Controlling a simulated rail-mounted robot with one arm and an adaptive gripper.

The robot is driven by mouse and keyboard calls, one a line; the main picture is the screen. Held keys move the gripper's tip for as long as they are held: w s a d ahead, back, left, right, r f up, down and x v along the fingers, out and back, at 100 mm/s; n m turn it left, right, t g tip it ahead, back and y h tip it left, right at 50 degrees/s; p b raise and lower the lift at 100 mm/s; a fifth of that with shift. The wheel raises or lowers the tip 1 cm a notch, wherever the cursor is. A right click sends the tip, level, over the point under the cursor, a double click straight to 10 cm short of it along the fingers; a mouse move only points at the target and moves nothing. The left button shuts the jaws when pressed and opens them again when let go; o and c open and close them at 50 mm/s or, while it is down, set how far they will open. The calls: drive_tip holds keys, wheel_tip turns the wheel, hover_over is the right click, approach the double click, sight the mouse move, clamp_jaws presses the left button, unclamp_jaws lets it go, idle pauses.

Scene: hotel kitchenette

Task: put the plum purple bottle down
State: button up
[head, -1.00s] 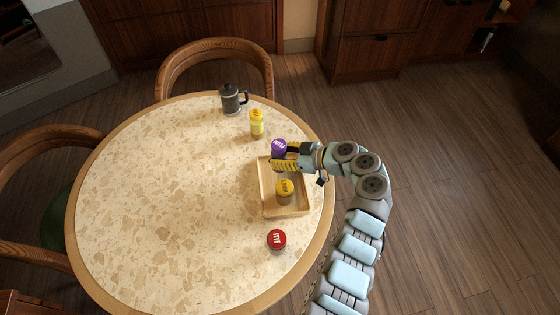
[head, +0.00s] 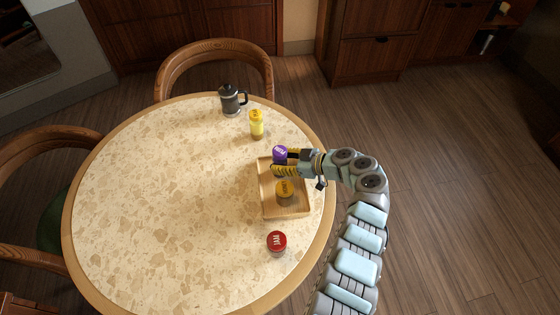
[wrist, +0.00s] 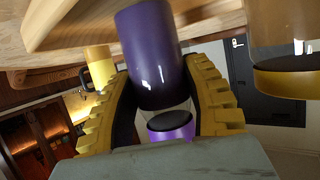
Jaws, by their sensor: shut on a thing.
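The plum purple bottle (head: 280,154) is at the far end of the wooden tray (head: 302,214), on the right side of the round table. In the wrist view the purple bottle (wrist: 155,60) stands between the two yellow ribbed fingers. My gripper (head: 279,163) reaches in from the right and is shut on it. The wrist picture is upside down, with the wooden surface at the top.
A mustard-lidded jar (head: 284,189) stands in the tray, close to my gripper. A red-lidded jam jar (head: 277,243) stands nearer. A yellow bottle (head: 256,124) and a dark press pot (head: 231,100) stand farther back. The table's left half (head: 150,190) is clear.

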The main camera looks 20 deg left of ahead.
drive_tip(key=shift+f, duration=0.1)
drive_tip(key=o, duration=1.2)
drive_tip(key=shift+r, duration=0.2)
drive_tip(key=v, duration=1.2)
drive_tip(key=shift+p, duration=0.35)
drive_tip(key=shift+f, duration=0.1)
